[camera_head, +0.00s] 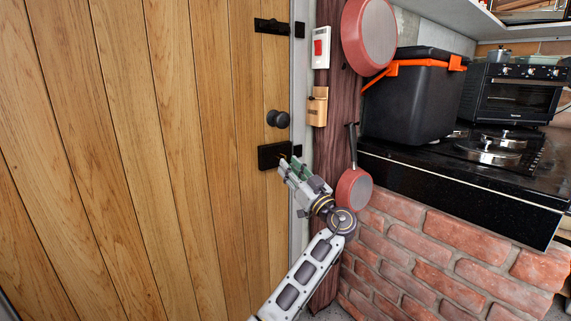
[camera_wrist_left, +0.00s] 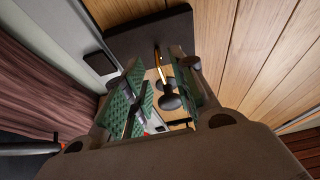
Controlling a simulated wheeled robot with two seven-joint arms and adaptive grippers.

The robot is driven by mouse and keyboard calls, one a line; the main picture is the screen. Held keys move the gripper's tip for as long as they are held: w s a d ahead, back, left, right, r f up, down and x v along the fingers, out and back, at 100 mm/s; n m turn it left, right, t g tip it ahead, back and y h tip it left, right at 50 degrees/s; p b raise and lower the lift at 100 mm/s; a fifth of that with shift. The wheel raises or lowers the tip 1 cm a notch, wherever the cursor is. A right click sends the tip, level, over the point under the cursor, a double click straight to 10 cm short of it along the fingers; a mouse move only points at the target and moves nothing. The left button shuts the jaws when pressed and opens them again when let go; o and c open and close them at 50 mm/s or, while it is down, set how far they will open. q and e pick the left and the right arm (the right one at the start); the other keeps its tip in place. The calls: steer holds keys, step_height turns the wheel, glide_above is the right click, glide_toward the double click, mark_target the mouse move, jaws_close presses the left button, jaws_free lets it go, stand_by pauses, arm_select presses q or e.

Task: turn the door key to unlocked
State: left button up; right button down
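The wooden door (camera_head: 130,140) carries a black lock plate (camera_head: 272,154) on its right edge, below a round black knob (camera_head: 278,119). In the left wrist view, the dark lock plate (camera_wrist_left: 130,38) is at the top, and a thin brass key (camera_wrist_left: 158,58) stands out from it. My left gripper (camera_head: 291,165) is just in front of the lock plate in the head view. Its green-padded fingers (camera_wrist_left: 160,95) are apart, with the key showing in the gap near the tips. I cannot tell whether either finger touches the key. My right gripper is not in view.
A black bolt (camera_head: 272,26) sits higher on the door. Right of the door are a red switch (camera_head: 320,47), a wooden holder (camera_head: 317,107) and hanging red pans (camera_head: 353,188). A black cooler box (camera_head: 412,100) stands on the dark counter (camera_head: 450,182) above a brick plinth (camera_head: 450,250).

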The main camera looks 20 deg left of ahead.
arm_select(q)
steer(key=shift+v, duration=1.65)
